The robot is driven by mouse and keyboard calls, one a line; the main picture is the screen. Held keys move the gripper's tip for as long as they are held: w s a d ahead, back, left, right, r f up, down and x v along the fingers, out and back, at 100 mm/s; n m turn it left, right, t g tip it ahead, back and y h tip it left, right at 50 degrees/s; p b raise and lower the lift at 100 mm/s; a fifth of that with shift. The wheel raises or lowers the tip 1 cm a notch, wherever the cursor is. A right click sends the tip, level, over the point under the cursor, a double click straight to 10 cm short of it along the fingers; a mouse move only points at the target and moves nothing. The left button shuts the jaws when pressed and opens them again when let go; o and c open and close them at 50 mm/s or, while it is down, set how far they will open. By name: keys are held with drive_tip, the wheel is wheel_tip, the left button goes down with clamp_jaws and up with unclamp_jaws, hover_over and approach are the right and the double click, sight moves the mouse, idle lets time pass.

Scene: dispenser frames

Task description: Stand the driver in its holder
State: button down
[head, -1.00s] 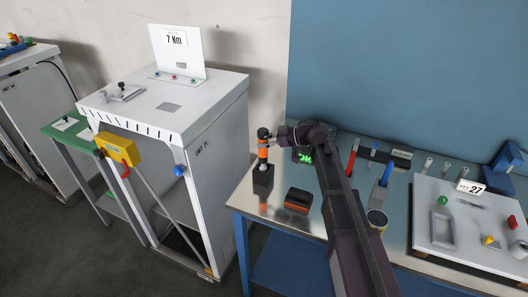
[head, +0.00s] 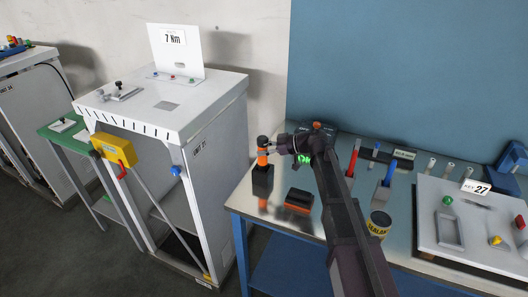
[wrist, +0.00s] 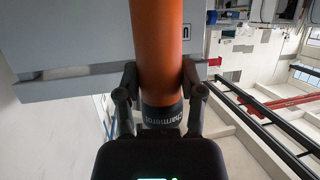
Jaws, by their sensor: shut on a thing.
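The driver (head: 262,153), with an orange body and black bands, stands upright at the left end of the metal bench. Its lower end meets the top of the black block-shaped holder (head: 263,183); how deep it sits inside is hidden. My gripper (head: 271,148) reaches it from the right and is shut on its upper part. In the wrist view, the orange and dark lettered handle (wrist: 160,60) is between the two fingers of my gripper (wrist: 161,98).
A black-and-orange block (head: 298,201) lies right of the holder. A sealant can (head: 379,224), a blue holder (head: 382,196) and a white tray board (head: 470,235) are farther right. A white cabinet (head: 215,150) stands left, across a gap.

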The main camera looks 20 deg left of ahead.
drive_tip(key=shift+f, duration=0.15)
drive_tip(key=shift+c, duration=1)
unclamp_jaws()
drive_tip(key=shift+r, duration=0.2)
drive_tip(key=shift+d+r, duration=0.2)
drive_tip(key=shift+d, duration=0.25)
drive_tip(key=p+v, duration=0.4)
drive_tip(key=v, duration=0.7)
drive_tip(key=shift+d+f, duration=0.1)
drive_tip(key=shift+f, duration=0.05)
